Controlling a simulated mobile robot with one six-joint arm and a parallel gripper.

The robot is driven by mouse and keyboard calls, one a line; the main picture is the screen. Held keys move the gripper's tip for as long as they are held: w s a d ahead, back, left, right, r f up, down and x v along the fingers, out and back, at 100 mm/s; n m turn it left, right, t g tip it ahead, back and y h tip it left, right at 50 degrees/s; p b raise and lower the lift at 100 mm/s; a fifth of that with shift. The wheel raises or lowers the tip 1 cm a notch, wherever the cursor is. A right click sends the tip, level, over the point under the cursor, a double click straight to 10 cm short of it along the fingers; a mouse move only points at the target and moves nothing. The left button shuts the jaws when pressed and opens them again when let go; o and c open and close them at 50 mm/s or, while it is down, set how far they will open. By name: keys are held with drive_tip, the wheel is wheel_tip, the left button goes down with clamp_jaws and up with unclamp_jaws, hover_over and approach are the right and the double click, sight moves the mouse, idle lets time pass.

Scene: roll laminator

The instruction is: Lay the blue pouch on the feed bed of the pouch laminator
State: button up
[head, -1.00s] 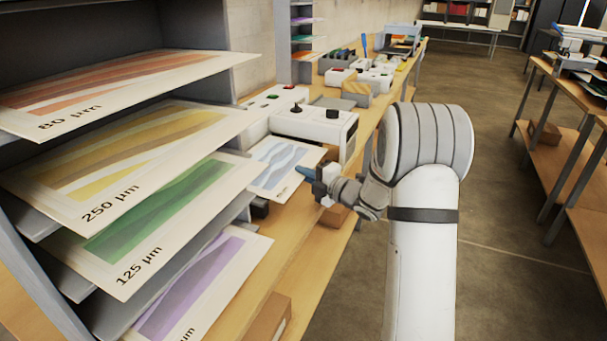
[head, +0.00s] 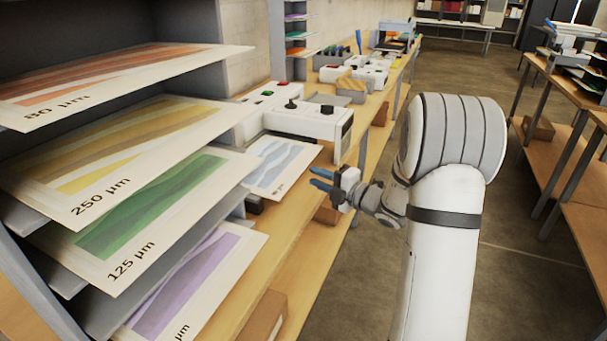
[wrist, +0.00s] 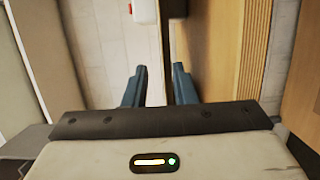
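The blue pouch (head: 276,166), a white sheet with pale blue waves, lies at the near side of the pouch laminator (head: 300,119), its far edge against the machine's front. The pouch covers what is beneath it, so I cannot tell how much of it rests on the feed bed. My gripper (head: 322,179) is to the right of the pouch, apart from it. Its two blue fingers are spread with nothing between them, as the wrist view (wrist: 159,85) also shows. I cannot make out the pouch in the wrist view.
A rack at the left holds orange (head: 120,80), yellow (head: 130,150), green (head: 150,205) and purple (head: 190,285) pouches that jut out near the laminator. A wooden bin (head: 351,88) and other machines stand farther along the bench. The floor (head: 500,260) at the right is clear.

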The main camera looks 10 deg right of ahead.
drive_tip(key=s+d+r+m+g+h, duration=0.2)
drive_tip(key=s+d+m+h, duration=0.4)
drive_tip(key=m+h, duration=0.7)
drive_tip(key=s+a+f+m+g, duration=0.1)
drive_tip(key=s+a+m+g, duration=0.2)
drive_tip(key=s, duration=0.5)
drive_tip(key=s+a+f+m+g+y, duration=0.1)
drive_tip(key=s+a+m+g, duration=0.2)
drive_tip(key=s, duration=0.6)
drive_tip(key=s+a+f+m+g, duration=0.1)
drive_tip(key=s+a+m+g, duration=0.2)
drive_tip(key=s+m, duration=0.3)
drive_tip(key=s+a, duration=0.1)
drive_tip(key=s, duration=0.2)
drive_tip(key=shift+s+a+f+m+g+y, duration=0.15)
drive_tip(key=shift+a+f+m+g+y, duration=0.15)
drive_tip(key=shift+a+f+m+g, duration=0.1)
wheel_tip(320, 180, up, 7)
drive_tip(key=p, duration=0.6)
drive_tip(key=shift+s, duration=0.25)
drive_tip(key=shift+s, duration=0.1)
